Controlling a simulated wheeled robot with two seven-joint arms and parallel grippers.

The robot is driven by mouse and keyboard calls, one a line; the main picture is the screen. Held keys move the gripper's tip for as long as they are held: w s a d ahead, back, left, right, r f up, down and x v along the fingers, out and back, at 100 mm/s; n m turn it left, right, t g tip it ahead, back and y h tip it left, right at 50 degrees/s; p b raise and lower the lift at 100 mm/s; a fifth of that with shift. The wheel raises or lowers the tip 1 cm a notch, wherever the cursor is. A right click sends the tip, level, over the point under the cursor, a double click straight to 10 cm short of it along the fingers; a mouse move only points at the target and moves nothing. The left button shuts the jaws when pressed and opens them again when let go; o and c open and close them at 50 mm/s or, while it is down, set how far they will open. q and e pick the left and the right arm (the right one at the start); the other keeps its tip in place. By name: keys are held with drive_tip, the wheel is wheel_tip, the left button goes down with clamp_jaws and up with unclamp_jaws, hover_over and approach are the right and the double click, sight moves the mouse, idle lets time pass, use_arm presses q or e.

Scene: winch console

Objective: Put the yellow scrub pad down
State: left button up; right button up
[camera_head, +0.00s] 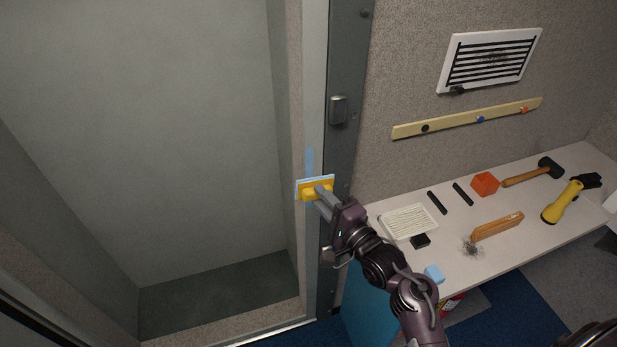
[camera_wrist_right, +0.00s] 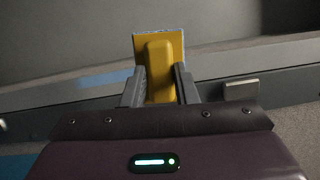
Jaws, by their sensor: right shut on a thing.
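The yellow scrub pad (camera_head: 311,187) has a yellow back with a raised grip and a pale blue edge. My right gripper (camera_head: 322,192) is shut on its grip and holds it up against or close to the pale door frame; I cannot tell if it touches. In the right wrist view the pad (camera_wrist_right: 172,46) stands out beyond the fingers, and its yellow grip is between the two fingertips of the right gripper (camera_wrist_right: 160,82). A light blue streak (camera_head: 309,162) shows on the frame just above the pad. My left gripper is not in view.
A vent (camera_head: 490,60) and rail (camera_head: 467,118) are on the wall.

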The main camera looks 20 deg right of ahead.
drive_tip(key=s+f+m+t+h+b, duration=0.1)
drive_tip(key=s+f+m+h+b, duration=0.2)
drive_tip(key=s+f+b, duration=0.8)
drive_tip(key=s+d+h+b, duration=0.1)
drive_tip(key=s+h+b, duration=0.1)
drive_tip(key=s+b, duration=0.1)
drive_tip(key=shift+s+f+h, duration=0.25)
drive_tip(key=shift+f+h, duration=0.05)
drive_tip(key=shift+f, duration=0.05)
